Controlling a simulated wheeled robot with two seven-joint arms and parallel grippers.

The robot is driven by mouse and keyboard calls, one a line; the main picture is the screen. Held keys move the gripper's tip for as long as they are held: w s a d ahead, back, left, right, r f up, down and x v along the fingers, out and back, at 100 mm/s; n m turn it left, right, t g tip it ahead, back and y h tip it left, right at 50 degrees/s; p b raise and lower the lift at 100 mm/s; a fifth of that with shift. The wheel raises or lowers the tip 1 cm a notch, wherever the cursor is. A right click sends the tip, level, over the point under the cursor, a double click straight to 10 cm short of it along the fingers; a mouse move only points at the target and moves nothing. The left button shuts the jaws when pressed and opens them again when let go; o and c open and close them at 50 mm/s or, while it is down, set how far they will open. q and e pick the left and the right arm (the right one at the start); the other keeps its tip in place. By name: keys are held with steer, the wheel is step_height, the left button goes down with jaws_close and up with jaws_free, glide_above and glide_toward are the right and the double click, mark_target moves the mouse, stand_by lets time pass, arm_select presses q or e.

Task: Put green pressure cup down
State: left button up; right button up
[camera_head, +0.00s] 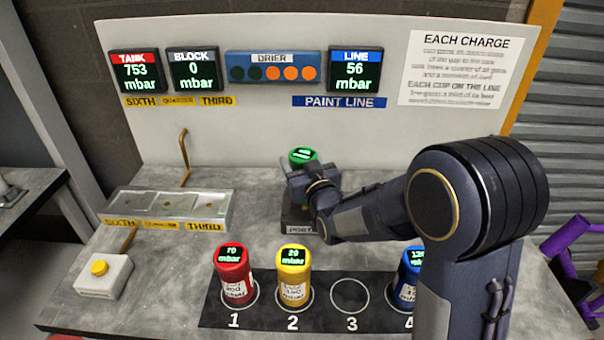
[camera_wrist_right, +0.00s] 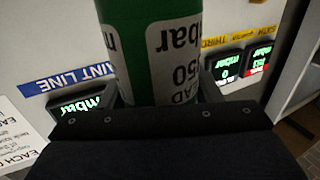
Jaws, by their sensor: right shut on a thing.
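The green pressure cup (camera_head: 303,157) is at the back middle of the bench, at the black block marked PORT (camera_head: 298,222). My right gripper (camera_head: 308,178) is shut on the cup. In the right wrist view the green cup (camera_wrist_right: 150,45) stands between the fingers, its white label facing the camera. My arm hides the cup's lower part, so I cannot tell whether it touches the port. A black mat (camera_head: 265,312) at the front has numbered rings. Ring 3 (camera_head: 350,296) is empty. My left gripper is not in view.
A red cup (camera_head: 233,276) stands on ring 1, a yellow cup (camera_head: 293,277) on ring 2 and a blue cup (camera_head: 407,278) on ring 4, partly behind my right arm. A metal tray (camera_head: 222,213) and a yellow button box (camera_head: 104,276) are at left. The back panel (camera_head: 270,75) carries displays.

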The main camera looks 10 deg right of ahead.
steer(key=shift+w+d+f, duration=0.1)
steer(key=shift+d+f, duration=0.1)
steer(key=shift+f, duration=1.5)
steer(key=shift+f+b, duration=0.15)
steer(key=shift+b, duration=0.15)
steer(key=o, duration=1.6)
steer(key=shift+r+p, duration=0.2)
steer(key=shift+p, duration=0.15)
steer(key=s, duration=0.4)
steer(key=s+d+b, duration=0.1)
steer(key=s, duration=0.7)
steer(key=shift+d+f+b, duration=0.1)
steer(key=shift+d+b, duration=0.05)
steer(key=shift+b, duration=0.2)
